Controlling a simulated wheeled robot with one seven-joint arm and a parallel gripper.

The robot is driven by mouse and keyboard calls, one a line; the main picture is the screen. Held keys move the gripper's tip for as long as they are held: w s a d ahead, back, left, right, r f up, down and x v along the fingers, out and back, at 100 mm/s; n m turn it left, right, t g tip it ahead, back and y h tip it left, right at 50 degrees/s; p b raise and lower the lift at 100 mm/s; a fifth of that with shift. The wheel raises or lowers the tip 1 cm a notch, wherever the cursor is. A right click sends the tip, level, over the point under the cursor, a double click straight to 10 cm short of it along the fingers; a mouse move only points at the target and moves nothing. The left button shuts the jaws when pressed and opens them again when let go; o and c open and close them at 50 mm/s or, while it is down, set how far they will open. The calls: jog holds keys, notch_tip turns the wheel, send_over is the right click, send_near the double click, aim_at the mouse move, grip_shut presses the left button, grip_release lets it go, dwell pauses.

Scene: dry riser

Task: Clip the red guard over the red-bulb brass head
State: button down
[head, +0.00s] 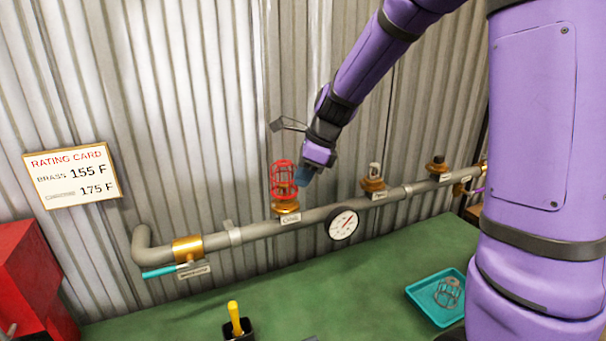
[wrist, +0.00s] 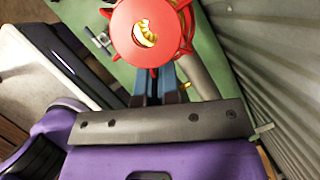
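The red guard (head: 284,176) is a wire cage, upright around the brass head (head: 287,208) on the pipe; I cannot tell whether it is clipped. In the wrist view the guard (wrist: 126,30) shows from its round top, and brass (wrist: 147,37) shows through the centre hole. The bulb is hidden by the cage. My gripper (head: 301,175) is at the guard's right side in the head view. In the wrist view its blue-tipped fingers (wrist: 154,82) are close together at the guard's rim, seemingly shut on a small red tab.
A second head (head: 374,184) and a dark head (head: 437,165) stand further right on the grey pipe (head: 262,230). A gauge (head: 342,223) hangs below it. A teal tray (head: 425,298) holds a grey cage (head: 447,291). A rating card (head: 72,175) is on the corrugated wall. The green bench (head: 330,285) has free room.

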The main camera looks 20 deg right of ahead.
jog(key=shift+f, duration=1.45)
jog(key=c, duration=1.3)
grip_release()
jog(key=shift+o, duration=0.2)
jog(key=v, duration=1)
jog(key=shift+r, duration=0.35)
jog(key=shift+s+d, duration=0.1)
jog(key=s+r+n+t+h, duration=0.1)
jog(key=s+r+n+h, duration=0.1)
jog(key=s+n, duration=0.9)
jog(key=s+r+n+t+h, duration=0.2)
jog(key=s+n, duration=1)
jog(key=s, duration=0.2)
jog(key=shift+s+a+r, duration=0.15)
jog(key=shift+a+r, duration=0.2)
jog(key=shift+r, duration=0.05)
